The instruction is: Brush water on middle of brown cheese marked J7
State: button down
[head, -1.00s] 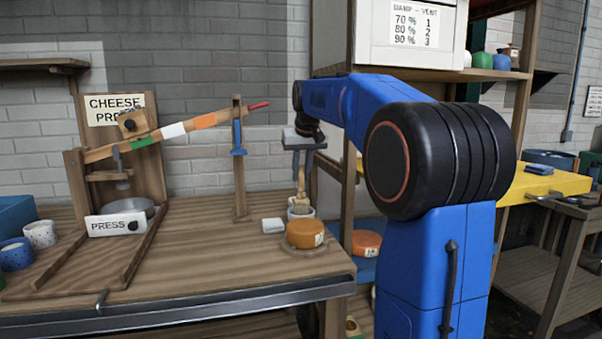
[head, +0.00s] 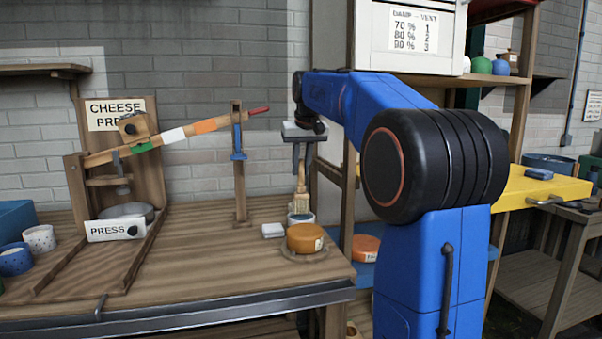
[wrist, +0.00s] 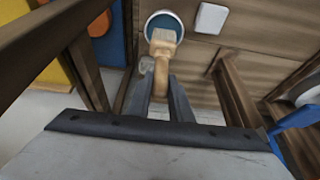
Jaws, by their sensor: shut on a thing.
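My gripper (head: 302,165) is shut on the wooden handle of a brush (head: 301,196), which hangs upright with its bristles down. The bristles are at or just above the rim of a small pale cup (head: 301,219). In the wrist view the brush (wrist: 162,62) points at the cup, which has blue water (wrist: 164,22) inside. A brown cheese wheel (head: 304,238) sits on a round wooden board (head: 292,254), just in front of the cup. Its pale side label is too small to read.
A small white block (head: 272,230) lies left of the cheese. A wooden cheese press (head: 122,190) stands at the left of the bench. Another orange-brown cheese (head: 366,249) is on a blue surface to the right, beyond a wooden post. The bench middle is clear.

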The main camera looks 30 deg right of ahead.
jog(key=shift+r, duration=1.7)
